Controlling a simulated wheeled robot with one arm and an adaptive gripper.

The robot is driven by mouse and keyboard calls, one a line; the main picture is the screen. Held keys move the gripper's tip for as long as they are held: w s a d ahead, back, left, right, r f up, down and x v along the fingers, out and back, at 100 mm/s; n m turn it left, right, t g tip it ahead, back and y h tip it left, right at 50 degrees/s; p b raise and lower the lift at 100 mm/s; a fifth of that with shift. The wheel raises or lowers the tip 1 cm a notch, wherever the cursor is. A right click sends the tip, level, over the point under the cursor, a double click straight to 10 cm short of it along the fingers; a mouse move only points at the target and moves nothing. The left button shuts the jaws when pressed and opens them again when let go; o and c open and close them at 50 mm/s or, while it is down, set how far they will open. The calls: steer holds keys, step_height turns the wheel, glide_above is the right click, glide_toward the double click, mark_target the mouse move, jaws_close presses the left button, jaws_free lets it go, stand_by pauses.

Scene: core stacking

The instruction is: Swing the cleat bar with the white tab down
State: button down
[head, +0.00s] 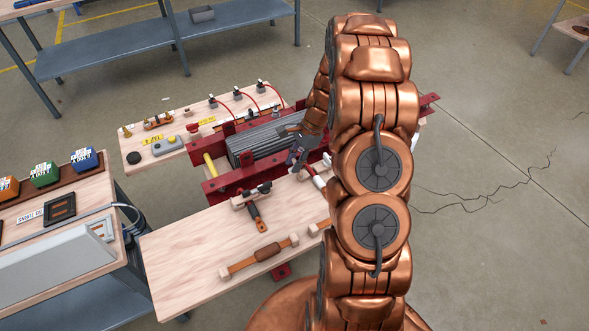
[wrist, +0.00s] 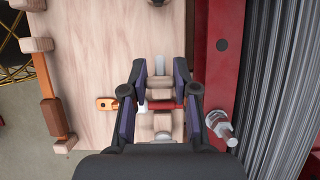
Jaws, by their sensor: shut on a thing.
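My gripper (wrist: 162,82) reaches down over the pale wooden board beside the red frame. A small white piece (wrist: 143,106) shows at the bar's left end, partly covered by the left finger; I take this as the cleat bar with the white tab. Pale wooden blocks (wrist: 161,122) sit below the bar. In the head view my gripper (head: 296,158) is at the near side of the red frame, and the bar itself is hard to make out there.
The red frame (wrist: 221,60) and a stack of grey ribbed sheets (head: 258,142) stand close beside my gripper. A metal bolt (wrist: 221,128) sticks out from the frame.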

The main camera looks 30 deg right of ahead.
steer(key=shift+d, duration=0.1)
steer(key=shift+s+d+r, duration=0.15)
steer(key=shift+d, duration=1.95)
steer(key=shift+d+f, duration=0.1)
steer(key=shift+f, duration=0.1)
steer(key=shift+s+d+f, duration=0.15)
steer(key=shift+d+f, duration=0.3)
steer(key=shift+d, duration=0.35)
